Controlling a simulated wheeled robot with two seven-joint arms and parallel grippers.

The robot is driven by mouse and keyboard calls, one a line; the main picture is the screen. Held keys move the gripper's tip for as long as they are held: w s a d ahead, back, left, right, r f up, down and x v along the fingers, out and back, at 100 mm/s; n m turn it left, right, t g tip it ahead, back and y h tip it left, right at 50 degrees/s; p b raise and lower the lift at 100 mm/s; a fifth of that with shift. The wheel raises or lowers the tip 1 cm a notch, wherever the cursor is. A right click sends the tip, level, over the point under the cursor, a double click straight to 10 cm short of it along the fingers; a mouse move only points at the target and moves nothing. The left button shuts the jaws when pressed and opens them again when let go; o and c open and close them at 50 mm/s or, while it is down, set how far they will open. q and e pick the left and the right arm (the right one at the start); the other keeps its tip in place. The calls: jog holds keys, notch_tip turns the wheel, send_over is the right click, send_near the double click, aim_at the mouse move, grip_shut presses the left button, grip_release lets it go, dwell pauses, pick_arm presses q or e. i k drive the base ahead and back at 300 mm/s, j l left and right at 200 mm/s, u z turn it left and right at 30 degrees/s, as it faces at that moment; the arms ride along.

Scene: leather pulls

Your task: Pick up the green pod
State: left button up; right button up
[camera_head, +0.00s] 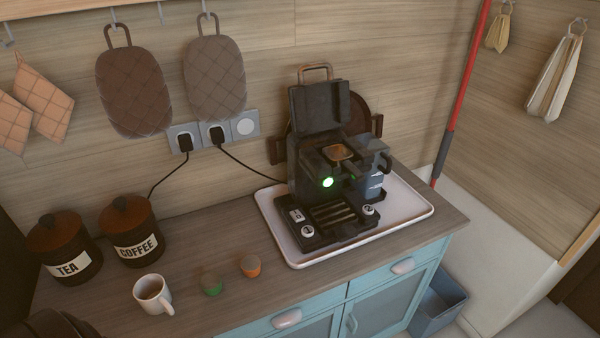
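The green pod (211,284) is small and stands on the wooden counter, between the white mug and the orange pod (250,266). It is apart from both, and nothing covers it. Neither of my grippers can be made out in the head view.
A white mug (149,294) is left of the pod. TEA (64,249) and COFFEE (129,231) canisters stand behind. A black coffee machine (318,168) with an open lid sits on a white tray (421,210). A dark shape at the bottom left is unclear. The counter's front edge is close to the pods.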

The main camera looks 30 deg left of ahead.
aim_at(210, 281)
jog(key=u, duration=1.65)
